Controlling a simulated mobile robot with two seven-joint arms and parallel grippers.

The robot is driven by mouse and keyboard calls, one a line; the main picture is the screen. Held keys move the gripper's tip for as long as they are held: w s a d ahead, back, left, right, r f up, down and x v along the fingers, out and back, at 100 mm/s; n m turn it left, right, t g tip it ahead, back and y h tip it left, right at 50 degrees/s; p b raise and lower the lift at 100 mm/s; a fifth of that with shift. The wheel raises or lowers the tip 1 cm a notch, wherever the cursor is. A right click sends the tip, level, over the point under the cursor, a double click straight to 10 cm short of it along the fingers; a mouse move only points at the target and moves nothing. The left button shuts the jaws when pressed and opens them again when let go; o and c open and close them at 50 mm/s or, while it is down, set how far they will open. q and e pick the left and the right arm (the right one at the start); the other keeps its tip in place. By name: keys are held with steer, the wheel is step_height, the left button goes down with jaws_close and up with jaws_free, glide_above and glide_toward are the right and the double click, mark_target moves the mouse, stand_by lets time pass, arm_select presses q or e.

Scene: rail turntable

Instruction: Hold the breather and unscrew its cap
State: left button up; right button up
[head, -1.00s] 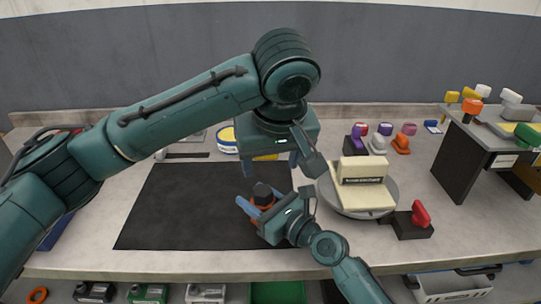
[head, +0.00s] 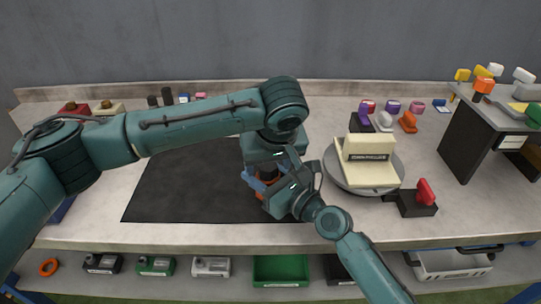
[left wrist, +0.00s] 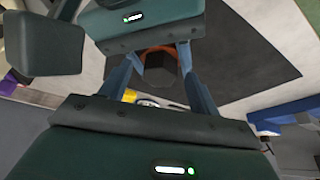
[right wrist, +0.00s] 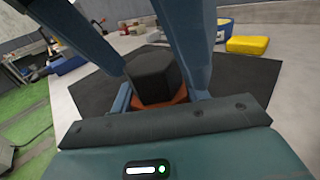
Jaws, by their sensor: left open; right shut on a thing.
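The breather has an orange body (right wrist: 172,101) and a dark, faceted cap (right wrist: 153,76) on top. It stands upright above the black mat. My right gripper (head: 262,182) is shut on the orange body from the front right. My left gripper (head: 267,165) is directly above, pointing down, with its open fingers either side of the cap. The right wrist view shows these fingers reaching down left and right of the cap. The left wrist view also shows the cap (left wrist: 160,70) between the fingers. In the head view the cap is hidden by my grippers.
A turntable (head: 399,160) with a cream block stands close to the right of my right gripper. A black block with a red part (head: 424,192) is beside it. A raised stand (head: 459,140) is at far right. The black mat (head: 180,185) is clear on its left.

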arm_select(q)
steer(key=c, duration=1.1)
steer(key=n, duration=0.1)
steer(key=n+y, duration=0.1)
steer(key=n, duration=0.1)
steer(key=shift+d+f+n+g, duration=0.1)
steer(key=shift+d+n+g, duration=0.2)
steer(key=shift+n, duration=0.1)
steer(key=shift+w+a+n+g+y, duration=0.15)
steer(key=shift+n+g+y, duration=0.25)
steer(key=shift+n, duration=0.7)
